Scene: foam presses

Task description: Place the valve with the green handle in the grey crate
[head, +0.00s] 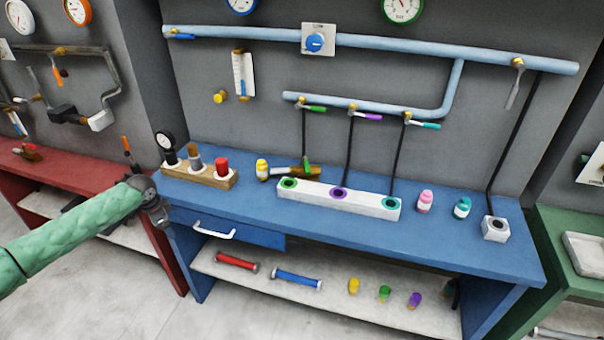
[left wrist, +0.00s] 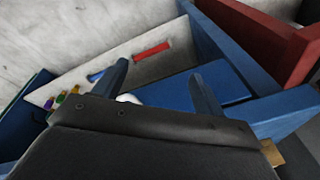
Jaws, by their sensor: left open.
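A small valve with a green handle (head: 314,109) is fitted at the left end of the lower blue wall pipe. A second green handle (head: 306,163) stands up beside a brass-coloured piece (head: 287,172) lying on the blue bench, behind the white block; I cannot tell whether they are one valve. No clear grey crate shows; a pale grey tray (head: 583,256) is on the green bench at the right edge. My left gripper (head: 160,215) is at the blue bench's left front corner, left of the drawer. In the left wrist view its fingers (left wrist: 162,82) are apart and empty.
The blue drawer (head: 238,231) with a white handle is shut. Its handle shows partly between my fingers in the left wrist view. A wooden holder (head: 200,176), a white block (head: 335,203) with coloured holes and small bottles stand on the bench. The lower shelf holds several small items.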

